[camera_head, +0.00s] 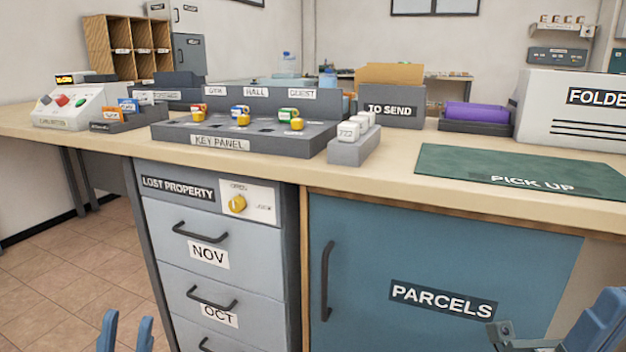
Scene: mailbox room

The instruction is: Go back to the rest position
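My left gripper (126,330) shows at the bottom left edge as two blue fingertips with a clear gap between them. It is open, and I see nothing between the fingers. It is in front of the counter, low, to the left of the drawer cabinet. Blue and dark grey parts of my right arm come in at the bottom right corner, in front of the parcels door. Most of that arm is cut off by the frame, and I cannot make out the fingers of my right gripper.
A beige counter (400,185) crosses the view. It bears a key panel (172,133), a green pick-up mat (470,165), a folder box (560,115) and a purple item (478,112). Below are the drawer cabinet (180,240) and blue parcels door (420,250), both closed. Tiled floor (70,270) is free at left.

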